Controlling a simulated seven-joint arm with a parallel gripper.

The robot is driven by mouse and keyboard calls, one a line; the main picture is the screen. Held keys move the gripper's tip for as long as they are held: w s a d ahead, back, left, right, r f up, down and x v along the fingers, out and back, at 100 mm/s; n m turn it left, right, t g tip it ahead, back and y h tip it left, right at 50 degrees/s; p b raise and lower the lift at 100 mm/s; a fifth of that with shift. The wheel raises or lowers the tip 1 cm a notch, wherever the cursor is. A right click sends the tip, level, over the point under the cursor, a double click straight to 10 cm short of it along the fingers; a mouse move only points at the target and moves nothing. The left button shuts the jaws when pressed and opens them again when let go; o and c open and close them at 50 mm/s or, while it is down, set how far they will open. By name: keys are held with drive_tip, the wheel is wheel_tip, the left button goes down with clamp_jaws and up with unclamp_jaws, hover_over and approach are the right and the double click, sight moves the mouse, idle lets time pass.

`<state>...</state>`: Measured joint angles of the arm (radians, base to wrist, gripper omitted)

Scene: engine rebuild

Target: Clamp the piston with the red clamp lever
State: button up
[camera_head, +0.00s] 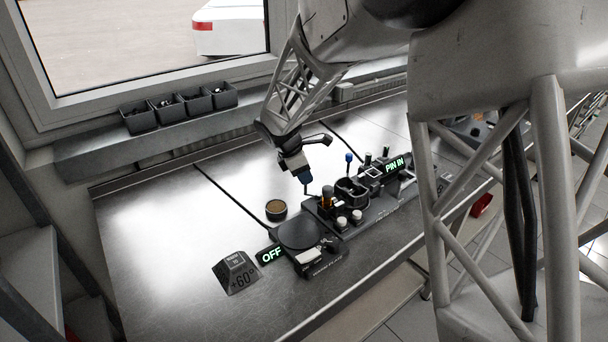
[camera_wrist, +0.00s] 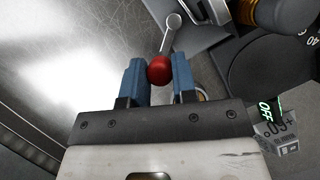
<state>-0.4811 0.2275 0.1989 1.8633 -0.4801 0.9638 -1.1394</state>
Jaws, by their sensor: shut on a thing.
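The red ball knob of the clamp lever (camera_wrist: 159,69) sits between the blue fingers of my gripper (camera_wrist: 158,80) in the wrist view, and the fingers are shut on it. The lever's metal arm (camera_wrist: 171,36) runs up from the knob to a pivot on a dark block. In the head view my gripper (camera_head: 306,180) points down at the left end of the dark fixture (camera_head: 367,212), and the knob is hidden there. A dark hollow ring-shaped part (camera_head: 350,190) stands in the fixture. I cannot tell for certain which part is the piston.
A round brown-topped tin (camera_head: 276,210) stands left of the fixture. A round dark plate (camera_head: 298,234) with a green OFF display (camera_head: 270,254) is in front, beside a +60° block (camera_head: 236,272). A PIN IN display (camera_head: 395,163) is farther right.

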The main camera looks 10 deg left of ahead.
drive_tip(key=shift+w+d+m+g+y, duration=0.3)
drive_tip(key=shift+w+d+m+g, duration=0.55)
drive_tip(key=shift+m, duration=1.75)
drive_tip(key=shift+w+d+m+g+y, duration=0.4)
drive_tip(key=shift+m+g, duration=0.6)
drive_tip(key=shift+m, duration=1.6)
drive_tip(key=shift+w+d+m+g+y, duration=0.2)
drive_tip(key=shift+w+d+m+g, duration=0.7)
drive_tip(key=shift+m, duration=1.7)
drive_tip(key=shift+s+a, duration=0.1)
drive_tip(key=o, duration=0.9)
drive_tip(key=shift+v, duration=3.9)
